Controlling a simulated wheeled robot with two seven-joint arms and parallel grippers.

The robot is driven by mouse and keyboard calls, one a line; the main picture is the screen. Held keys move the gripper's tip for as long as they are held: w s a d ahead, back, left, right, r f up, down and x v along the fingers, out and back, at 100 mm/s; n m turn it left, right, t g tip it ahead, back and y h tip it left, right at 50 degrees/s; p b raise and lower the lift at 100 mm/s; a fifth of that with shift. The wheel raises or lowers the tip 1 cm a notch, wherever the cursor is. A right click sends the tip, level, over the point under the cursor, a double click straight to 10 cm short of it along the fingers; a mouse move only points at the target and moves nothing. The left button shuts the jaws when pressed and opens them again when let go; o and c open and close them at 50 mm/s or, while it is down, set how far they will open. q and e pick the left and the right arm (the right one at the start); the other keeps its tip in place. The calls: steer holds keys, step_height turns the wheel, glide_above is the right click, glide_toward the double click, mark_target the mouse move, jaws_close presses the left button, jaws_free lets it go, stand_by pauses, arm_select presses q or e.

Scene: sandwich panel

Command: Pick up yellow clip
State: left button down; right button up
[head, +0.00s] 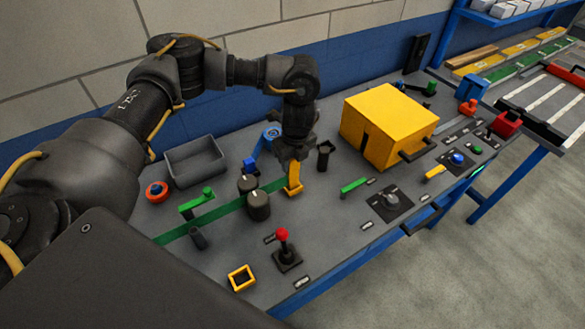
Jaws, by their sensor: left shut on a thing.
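A yellow clip (294,182) shows as a narrow upright piece below my left gripper (291,163). The left gripper points down over the panel (325,222) and is shut on the clip's upper part, which its fingers hide. I cannot tell whether the clip's lower end touches the panel. My right gripper is not in view.
Two black knobs (259,206) stand just left of the clip, and a dark post (325,155) stands to its right. A large yellow box (388,124), a grey bin (195,160), a red-topped joystick (283,237) and a yellow square frame (241,278) surround it.

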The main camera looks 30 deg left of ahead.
arm_select(q)
steer(key=shift+r, duration=0.55)
step_height(320, 180, up, 2)
steer(key=shift+r+b, duration=0.1)
steer(key=shift+b, duration=0.55)
steer(key=s+d+r+b, duration=0.4)
steer(key=s+d+r, duration=0.2)
steer(key=s+r, duration=0.3)
steer(key=shift+s+r, duration=0.4)
steer(key=shift+s, duration=1.5)
steer(key=shift+a, duration=0.1)
